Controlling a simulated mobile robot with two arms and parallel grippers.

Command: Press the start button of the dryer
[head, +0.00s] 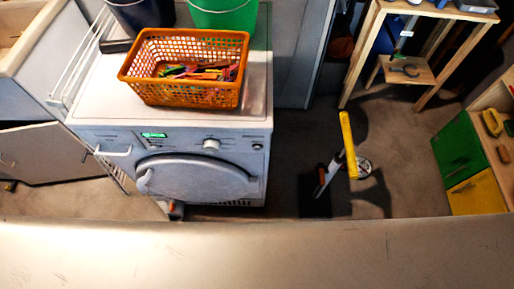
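The white dryer (195,180) stands at the left, with its control panel along the upper front edge. The panel has a lit green display (154,135), a round knob (211,144) and a small round dark button (257,146) at its right end. I cannot read any label, so I cannot tell for certain which control is the start button. The round door below the panel looks shut. Neither of my grippers shows in the head view.
An orange basket (185,98) of clothespins and two buckets, one green (223,15), stand on the dryer. A yellow-handled tool (348,145) stands on the floor to the right. A wooden shelf (400,8) and green-yellow cabinet (458,150) are farther right. A pale surface spans the bottom.

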